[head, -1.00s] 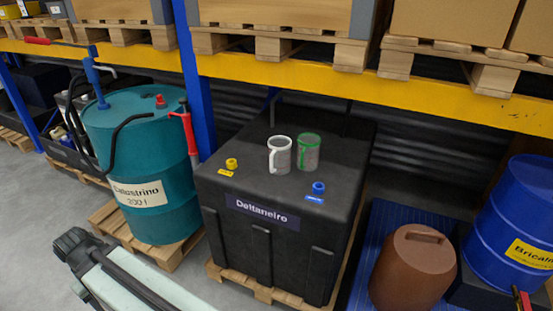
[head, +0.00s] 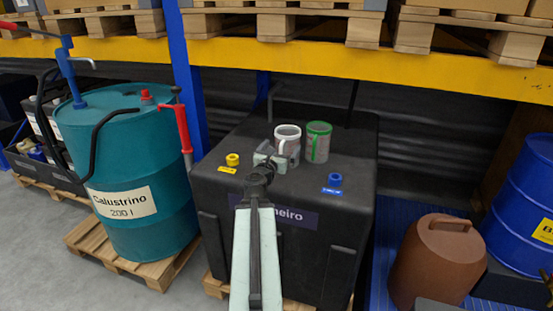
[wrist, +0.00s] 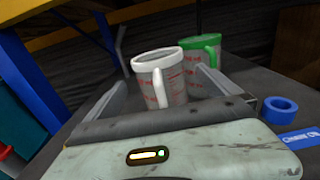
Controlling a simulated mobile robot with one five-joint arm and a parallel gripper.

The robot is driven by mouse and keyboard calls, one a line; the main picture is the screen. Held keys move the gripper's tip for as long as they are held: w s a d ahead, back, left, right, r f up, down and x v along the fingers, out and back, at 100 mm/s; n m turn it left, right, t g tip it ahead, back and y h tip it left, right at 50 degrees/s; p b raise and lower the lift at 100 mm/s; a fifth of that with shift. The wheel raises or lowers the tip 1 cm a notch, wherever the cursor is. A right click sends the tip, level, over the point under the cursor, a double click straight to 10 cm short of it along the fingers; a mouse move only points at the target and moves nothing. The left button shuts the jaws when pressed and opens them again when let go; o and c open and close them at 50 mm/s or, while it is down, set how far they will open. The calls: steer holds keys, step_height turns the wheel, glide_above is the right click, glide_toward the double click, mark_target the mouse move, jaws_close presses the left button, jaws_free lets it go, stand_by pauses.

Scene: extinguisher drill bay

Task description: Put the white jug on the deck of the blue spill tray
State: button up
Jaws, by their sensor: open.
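The white jug (head: 288,131) stands upright on top of the black tank, left of a similar jug with green rim and handle (head: 319,143). My gripper (head: 277,153) is open, just in front of the white jug. In the wrist view the white jug (wrist: 172,66) shows between and beyond my open fingers (wrist: 162,78), its handle facing me. I cannot tell whether a finger touches it. The green jug (wrist: 195,44) is behind, partly hidden by the right finger. The blue spill tray (head: 382,275) lies low at the right of the tank, with a ribbed deck.
The black tank (head: 225,200) has a yellow cap (head: 232,159) and a blue cap (head: 335,180) on top. A brown container (head: 432,265) stands on the tray, with a blue drum (head: 525,210) further right. A teal drum (head: 120,170) stands left. A yellow shelf beam (head: 330,65) crosses above.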

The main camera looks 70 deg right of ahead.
mark_target(287, 138)
steer(key=shift+f, duration=0.15)
steer(key=shift+d, duration=0.25)
steer(key=shift+w+d, duration=0.15)
steer(key=shift+d, duration=0.5)
steer(key=shift+w+d, duration=0.15)
steer(key=shift+d, duration=0.5)
steer(key=d, duration=0.4)
steer(key=shift+d, duration=0.4)
steer(key=shift+a, duration=0.1)
